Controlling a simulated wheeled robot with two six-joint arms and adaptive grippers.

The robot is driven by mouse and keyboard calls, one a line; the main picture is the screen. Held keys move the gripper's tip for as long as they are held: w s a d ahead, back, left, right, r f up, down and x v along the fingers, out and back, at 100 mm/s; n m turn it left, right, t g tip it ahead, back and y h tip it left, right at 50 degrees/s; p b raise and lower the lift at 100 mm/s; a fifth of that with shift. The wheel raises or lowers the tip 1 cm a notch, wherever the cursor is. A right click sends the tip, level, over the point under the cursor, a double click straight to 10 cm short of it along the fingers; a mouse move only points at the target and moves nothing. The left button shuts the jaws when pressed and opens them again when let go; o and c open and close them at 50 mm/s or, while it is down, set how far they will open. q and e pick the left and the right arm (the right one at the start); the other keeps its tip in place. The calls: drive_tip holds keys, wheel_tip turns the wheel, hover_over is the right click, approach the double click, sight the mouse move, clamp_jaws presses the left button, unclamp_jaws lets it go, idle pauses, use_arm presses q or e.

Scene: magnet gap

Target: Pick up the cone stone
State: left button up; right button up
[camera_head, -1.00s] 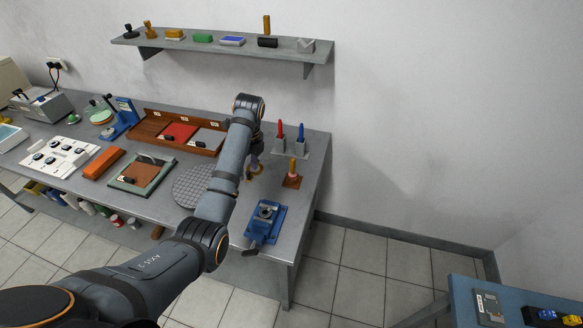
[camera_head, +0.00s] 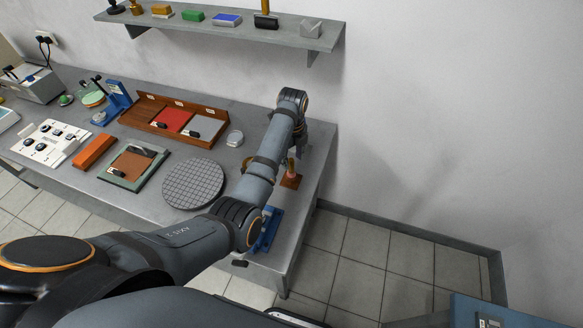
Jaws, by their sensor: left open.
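What looks like the cone stone (camera_head: 291,165), a small pinkish, upright piece, stands on a reddish-brown wooden base (camera_head: 290,181) near the right end of the grey bench. My left arm crosses in front of its left side, so I see it only partly. My left gripper (camera_head: 299,147) hangs below the wrist, close above and behind the stone in the picture. It is open, and its fingertips are mostly hidden, so I cannot tell whether it touches the stone. My right gripper is not in view.
A blue vise (camera_head: 268,232) is partly behind my left arm. A round gridded plate (camera_head: 193,184), a green-framed tray (camera_head: 112,178) and a wooden rack (camera_head: 150,117) lie to the left. A wall shelf (camera_head: 290,39) is above.

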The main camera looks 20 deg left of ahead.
sight(291, 166)
use_arm(q)
drive_tip(key=shift+w+a+f, duration=0.1)
drive_tip(key=shift+w+f, duration=0.1)
drive_tip(key=shift+f, duration=0.2)
drive_tip(key=shift+s+a+f+p, duration=0.1)
drive_tip(key=shift+f+p, duration=0.5)
drive_tip(key=shift+p, duration=0.15)
wheel_tip(291, 166, down, 2)
drive_tip(key=shift+s+f, duration=0.1)
drive_tip(key=shift+f, duration=0.55)
drive_tip(key=c, duration=0.9)
clamp_jaws()
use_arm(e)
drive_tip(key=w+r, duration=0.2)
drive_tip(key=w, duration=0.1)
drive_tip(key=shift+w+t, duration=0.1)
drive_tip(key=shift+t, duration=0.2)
